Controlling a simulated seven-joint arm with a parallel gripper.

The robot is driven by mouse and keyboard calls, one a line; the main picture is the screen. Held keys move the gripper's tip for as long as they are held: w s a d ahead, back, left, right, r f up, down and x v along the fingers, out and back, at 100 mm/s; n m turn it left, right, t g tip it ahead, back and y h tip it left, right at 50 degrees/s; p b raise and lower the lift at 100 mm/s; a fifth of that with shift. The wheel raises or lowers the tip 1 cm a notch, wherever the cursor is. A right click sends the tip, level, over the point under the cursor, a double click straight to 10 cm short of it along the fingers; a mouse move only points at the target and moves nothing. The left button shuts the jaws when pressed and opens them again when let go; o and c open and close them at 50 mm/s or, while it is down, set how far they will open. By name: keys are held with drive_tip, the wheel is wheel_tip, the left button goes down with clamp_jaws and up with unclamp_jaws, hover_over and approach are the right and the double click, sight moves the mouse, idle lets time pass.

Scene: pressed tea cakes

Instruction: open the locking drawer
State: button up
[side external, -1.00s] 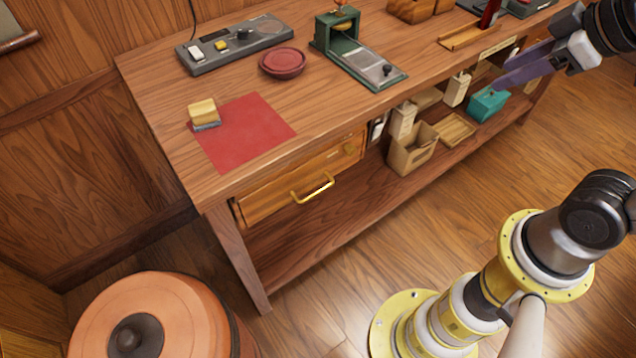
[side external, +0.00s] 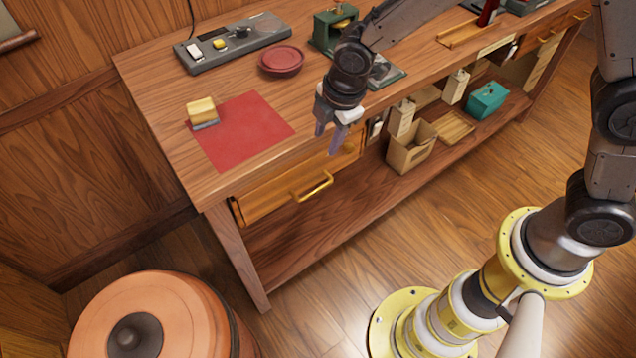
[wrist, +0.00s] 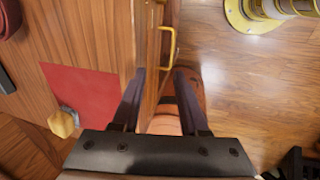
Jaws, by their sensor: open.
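The wooden drawer (side external: 262,200) sits under the left part of the workbench, its front flush and shut. Its brass bar handle (side external: 312,188) sticks out from the front. In the wrist view the handle (wrist: 168,42) shows beyond the fingertips, above the middle. My gripper (side external: 329,140) is open and empty, fingers pointing down, above the handle and near the bench's front edge. In the wrist view its two dark fingers (wrist: 162,70) are spread apart with nothing between them.
On the workbench (side external: 160,110) lie a red mat (side external: 245,135) with a brush (side external: 203,112), a red dish (side external: 281,61) and a grey panel (side external: 235,45). The lower shelf holds a cardboard box (side external: 410,155) and a teal box (side external: 487,101). An orange drum (side external: 190,310) stands front left.

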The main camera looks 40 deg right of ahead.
sight(317, 189)
drive_tip(key=shift+n+g, duration=0.3)
drive_tip(key=f, duration=0.5)
drive_tip(key=a+f, duration=0.1)
drive_tip(key=f, duration=0.4)
drive_tip(key=w+f, duration=0.1)
drive_tip(key=f, duration=0.5)
drive_tip(key=shift+a+f, duration=0.1)
drive_tip(key=shift+a, duration=0.15)
clamp_jaws()
idle(0.5)
